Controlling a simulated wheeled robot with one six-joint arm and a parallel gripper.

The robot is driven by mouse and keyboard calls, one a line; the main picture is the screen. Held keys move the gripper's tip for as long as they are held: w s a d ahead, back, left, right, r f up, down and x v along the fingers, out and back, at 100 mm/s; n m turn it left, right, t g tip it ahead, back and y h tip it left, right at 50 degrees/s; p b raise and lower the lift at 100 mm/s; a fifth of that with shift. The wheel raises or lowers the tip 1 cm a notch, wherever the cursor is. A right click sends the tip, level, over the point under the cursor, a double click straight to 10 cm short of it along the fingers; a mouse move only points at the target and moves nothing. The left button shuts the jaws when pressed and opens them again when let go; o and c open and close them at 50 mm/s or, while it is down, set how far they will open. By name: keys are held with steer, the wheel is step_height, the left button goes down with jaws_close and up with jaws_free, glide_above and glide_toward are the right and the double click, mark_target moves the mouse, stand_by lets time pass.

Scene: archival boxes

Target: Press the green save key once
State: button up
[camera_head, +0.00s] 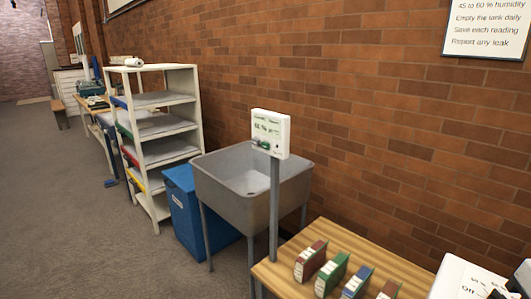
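A white meter box (271,134) stands on a grey post beside the sink, in front of the brick wall. Its pale screen shows small green text with a percent reading, too small to read surely. A small green key (265,145) is low on its face, with a greyish key or part close to it. Whether the green key is pressed in cannot be told. My gripper is not in view, and nothing is seen touching the meter.
A grey sink (252,187) stands behind the post, with a blue bin (196,213) left of it. A white shelf rack (158,140) is further left. A wooden table (337,239) at front right holds several box files. A white appliance (465,280) marked "Off" is at bottom right.

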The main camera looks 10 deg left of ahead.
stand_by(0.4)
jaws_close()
